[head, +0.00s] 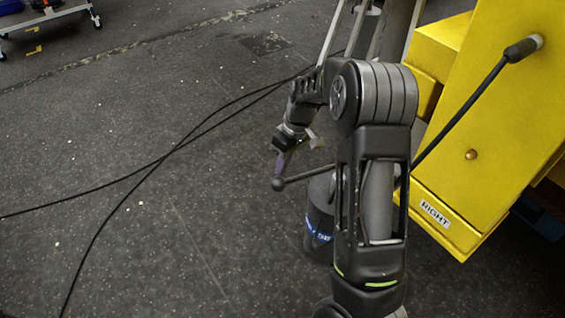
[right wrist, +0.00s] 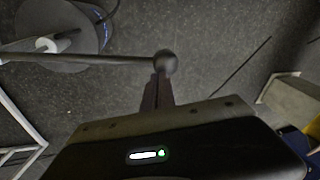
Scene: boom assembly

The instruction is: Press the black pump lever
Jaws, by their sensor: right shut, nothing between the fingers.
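The black pump lever (head: 305,175) is a thin rod with a ball knob at its free end, running left from a dark round pump body (head: 318,222) with a blue label. My arm partly hides the pump. My right gripper (head: 280,166) is shut and empty, its fingertips pointing down just above the knob. In the right wrist view, the shut fingers (right wrist: 157,92) reach up to the lever's ball knob (right wrist: 166,63); they look touching or nearly so, but I cannot tell which. The lever rod (right wrist: 85,58) runs left toward the pump base (right wrist: 75,35). My left gripper is not in view.
A yellow machine body (head: 500,110) marked RIGHT stands at right, close to my arm, with a black hose (head: 470,105) running from it. Black cables (head: 165,155) cross the dark floor. A wheeled cart (head: 55,15) stands far left. The floor left of the pump is otherwise open.

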